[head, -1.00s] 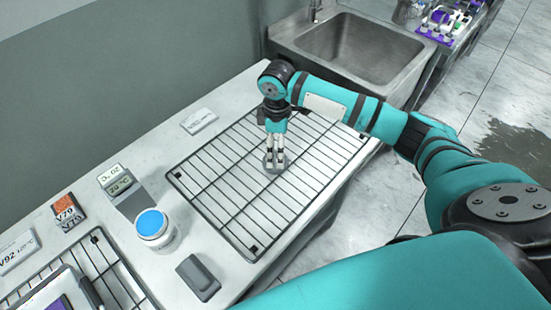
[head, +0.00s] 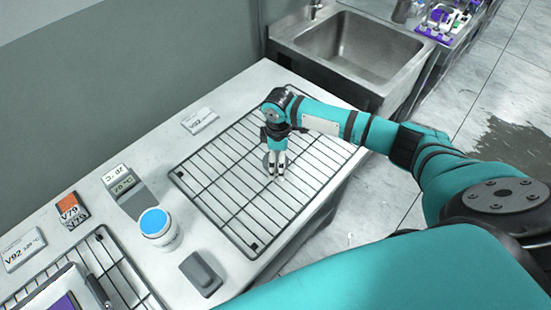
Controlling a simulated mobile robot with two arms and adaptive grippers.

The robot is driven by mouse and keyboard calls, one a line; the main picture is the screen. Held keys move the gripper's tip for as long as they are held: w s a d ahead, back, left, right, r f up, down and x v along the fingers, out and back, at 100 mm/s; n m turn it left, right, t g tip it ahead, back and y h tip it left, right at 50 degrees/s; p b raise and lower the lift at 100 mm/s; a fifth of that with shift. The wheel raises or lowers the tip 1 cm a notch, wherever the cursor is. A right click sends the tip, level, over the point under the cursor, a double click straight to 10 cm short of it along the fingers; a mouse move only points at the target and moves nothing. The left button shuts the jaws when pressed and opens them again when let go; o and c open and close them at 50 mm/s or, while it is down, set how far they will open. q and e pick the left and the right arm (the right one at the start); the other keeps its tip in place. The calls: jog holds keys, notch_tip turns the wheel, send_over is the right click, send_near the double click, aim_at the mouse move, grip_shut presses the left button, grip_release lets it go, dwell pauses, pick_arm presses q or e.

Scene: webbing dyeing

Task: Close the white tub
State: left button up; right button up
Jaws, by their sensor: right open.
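The white tub (head: 159,237) stands upright on the counter, left of the large wire rack. Its top shows a blue disc inside a white rim; I cannot tell if this is a cover or the contents. My right gripper (head: 275,178) points down over the rack, well right of the tub, with its fingers slightly apart. A small grey round thing (head: 267,160) shows partly behind the fingers; I cannot tell if it lies on the rack or what it is. My left gripper is out of view.
The large wire rack (head: 215,192) fills the middle of the counter. A second rack (head: 118,272) is at lower left. A sink (head: 365,45) is behind.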

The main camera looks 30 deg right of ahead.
jog(key=c, duration=1)
jog(key=shift+r+b, duration=0.3)
jog(key=shift+r, duration=0.2)
notch_tip(320, 180, up, 2)
jog(key=shift+r+b, duration=0.1)
jog(key=shift+b, duration=0.35)
jog(key=s+a+b, duration=0.1)
jog(key=s+a, duration=0.2)
jog(key=a, duration=0.1)
jog(key=s+a+r+b, duration=0.1)
jog(key=s+a, duration=0.3)
jog(key=s+a+b, duration=0.1)
jog(key=s+a, duration=0.2)
jog(key=a, duration=0.1)
jog(key=shift+s+a+r, duration=0.1)
jog(key=shift+s+r, duration=0.15)
jog(key=shift+r, duration=0.15)
